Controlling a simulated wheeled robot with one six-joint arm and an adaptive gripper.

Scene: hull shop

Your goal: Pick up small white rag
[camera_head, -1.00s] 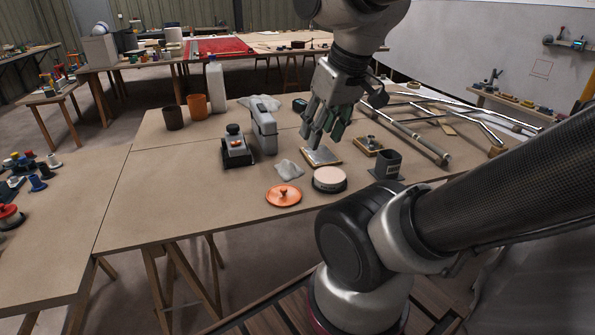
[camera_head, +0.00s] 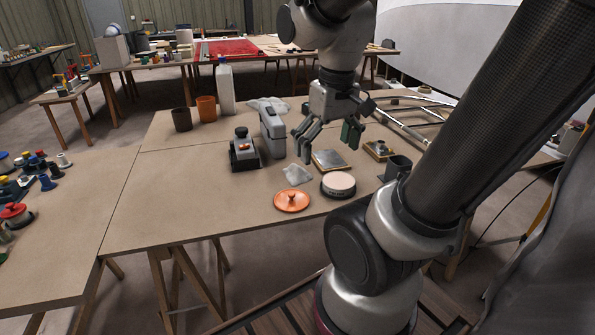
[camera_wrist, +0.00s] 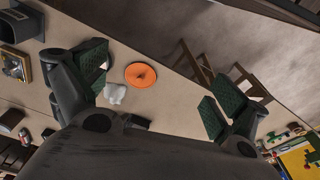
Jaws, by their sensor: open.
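The small white rag (camera_head: 297,174) lies crumpled on the brown table, just behind the orange lid. It also shows in the wrist view as a small white lump (camera_wrist: 115,93) beside the orange disc, near the left finger. A larger pale cloth (camera_head: 268,104) lies farther back on the table. My gripper (camera_head: 328,140) is above the table, behind and to the right of the small rag and apart from it. Its fingers are spread with nothing between them. In the wrist view the green finger pads (camera_wrist: 158,90) stand wide apart.
Around the rag are an orange lid (camera_head: 292,201), a round pale-topped tin (camera_head: 338,185), a metal plate (camera_head: 330,160), a grey upright case (camera_head: 272,132) and a black device (camera_head: 243,153). A dark cup (camera_head: 398,167) and metal tubes (camera_head: 405,128) are at right.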

